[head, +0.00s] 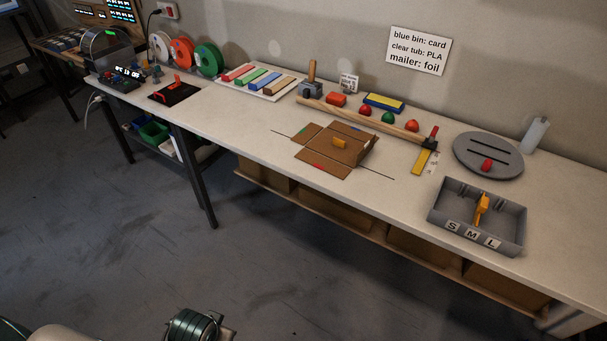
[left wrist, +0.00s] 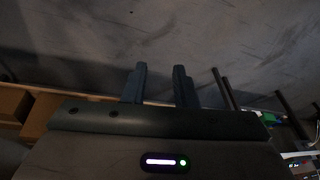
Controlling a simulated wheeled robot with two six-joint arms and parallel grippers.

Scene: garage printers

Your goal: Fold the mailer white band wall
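The brown cardboard mailer (head: 325,158) lies spread on the workbench, with an orange-yellow block (head: 340,143) on its middle. Its front flap has a red mark, its left flap a green mark and its back flap a blue mark; these flaps look flat. The right side looks raised, but I cannot make out a white band on it. My left gripper (left wrist: 160,84) shows in the left wrist view with its two dark fingers apart and nothing between them. It is over the floor, away from the mailer. My right gripper is not in view.
The long workbench (head: 243,125) carries a wooden bar (head: 375,122) behind the mailer, a grey sorting tray (head: 470,230) and a round slotted grey plate (head: 488,155) at right. Colored strips (head: 262,80) and several spools (head: 182,52) are at left. The floor in front is clear.

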